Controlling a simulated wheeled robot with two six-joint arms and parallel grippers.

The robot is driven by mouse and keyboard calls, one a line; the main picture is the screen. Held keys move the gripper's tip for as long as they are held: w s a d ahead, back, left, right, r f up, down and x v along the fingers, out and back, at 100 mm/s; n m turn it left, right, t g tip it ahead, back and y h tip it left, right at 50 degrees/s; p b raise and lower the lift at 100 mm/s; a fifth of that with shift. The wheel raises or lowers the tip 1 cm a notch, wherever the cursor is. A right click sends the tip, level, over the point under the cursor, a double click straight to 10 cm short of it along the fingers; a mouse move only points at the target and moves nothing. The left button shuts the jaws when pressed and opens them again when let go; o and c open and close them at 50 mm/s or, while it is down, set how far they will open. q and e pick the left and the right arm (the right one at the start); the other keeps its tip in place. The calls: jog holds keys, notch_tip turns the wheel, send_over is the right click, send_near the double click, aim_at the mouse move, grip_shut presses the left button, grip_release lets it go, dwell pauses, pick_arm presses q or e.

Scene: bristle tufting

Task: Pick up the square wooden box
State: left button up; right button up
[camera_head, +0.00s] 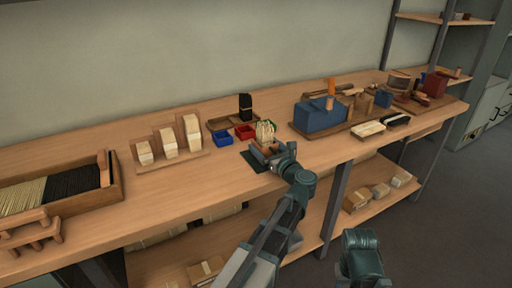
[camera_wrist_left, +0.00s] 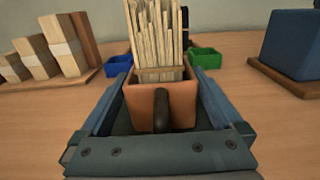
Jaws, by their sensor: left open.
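The square wooden box (camera_wrist_left: 140,108) is orange-brown and stands upright on the workbench, with pale bristle sticks (camera_wrist_left: 158,45) rising out of it. A dark rounded piece shows at the middle of its near side. In the head view the pale bristles (camera_head: 265,131) show, and my gripper partly hides the box. My left gripper (camera_head: 266,153) is open, with one blue finger on each side of the box in the left wrist view. I cannot tell if the fingers touch it. A teal part of my right arm (camera_head: 361,258) shows at the lower edge; its jaws cannot be made out.
A blue bin (camera_head: 222,138) and a red bin (camera_head: 245,132) stand just behind. Stepped wooden blocks (camera_head: 168,143) stand to the left, a large blue block (camera_head: 320,115) to the right. A bristle tray (camera_head: 60,190) lies far left.

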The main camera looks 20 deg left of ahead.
pick_arm(q)
jog(key=shift+w+a, duration=0.1)
jog(key=shift+w, duration=0.05)
jog(key=shift+d, duration=0.2)
jog(key=shift+c, duration=0.2)
jog(key=shift+a, duration=0.1)
jog(key=c, duration=1.2)
jog(key=shift+r, duration=0.2)
pick_arm(e)
jog(key=shift+r, duration=0.15)
